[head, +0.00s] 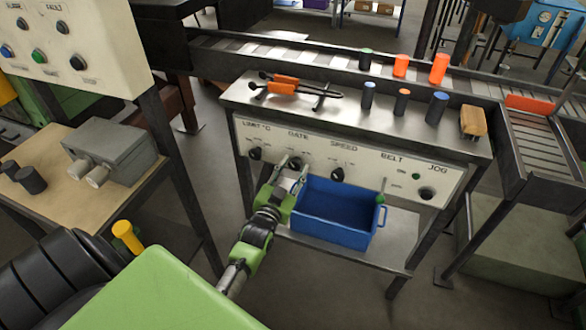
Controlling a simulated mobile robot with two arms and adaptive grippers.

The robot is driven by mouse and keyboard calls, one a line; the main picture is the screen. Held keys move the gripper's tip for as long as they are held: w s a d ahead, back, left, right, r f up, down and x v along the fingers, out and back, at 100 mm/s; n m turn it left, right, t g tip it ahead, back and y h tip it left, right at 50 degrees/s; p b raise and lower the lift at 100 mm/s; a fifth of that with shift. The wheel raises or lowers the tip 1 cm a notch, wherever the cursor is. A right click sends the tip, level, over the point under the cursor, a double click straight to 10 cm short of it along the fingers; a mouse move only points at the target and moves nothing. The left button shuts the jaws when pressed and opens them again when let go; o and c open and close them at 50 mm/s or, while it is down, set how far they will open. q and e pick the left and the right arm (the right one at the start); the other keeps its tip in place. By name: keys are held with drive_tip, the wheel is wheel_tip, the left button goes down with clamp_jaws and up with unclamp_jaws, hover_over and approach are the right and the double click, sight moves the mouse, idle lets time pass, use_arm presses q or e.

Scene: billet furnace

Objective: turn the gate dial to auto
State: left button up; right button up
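The gate dial (295,163) is a small dark knob under the word GATE on the cream front panel (440,188) of the steel bench. It sits between the limit dial (254,153) and the speed dial (337,174). My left gripper (293,167), green with pale fingertips, reaches up to the panel. Its fingertips are apart, one on each side of the gate dial. I cannot tell whether they touch it. The marks around the dial are too small to read, and its pointer position is unclear. My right gripper is not in view.
A blue bin (335,212) stands on the shelf below the panel, close right of my gripper. The belt switch (381,196) and jog button (427,193) are farther right. Tongs (285,87) and several small cylinders are on the bench top. A grey box (112,148) is on the left table.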

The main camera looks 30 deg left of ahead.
use_arm(q)
drive_tip(key=c, duration=0.6)
drive_tip(key=shift+m, duration=0.3)
drive_tip(key=m, duration=0.2)
drive_tip(key=shift+m, duration=0.3)
drive_tip(key=m, duration=0.2)
drive_tip(key=shift+m, duration=0.4)
drive_tip(key=m, duration=0.3)
drive_tip(key=shift+f+m, duration=0.1)
drive_tip(key=shift+m, duration=0.2)
drive_tip(key=m+b, duration=0.1)
drive_tip(key=m, duration=0.2)
drive_tip(key=shift+m, duration=0.7)
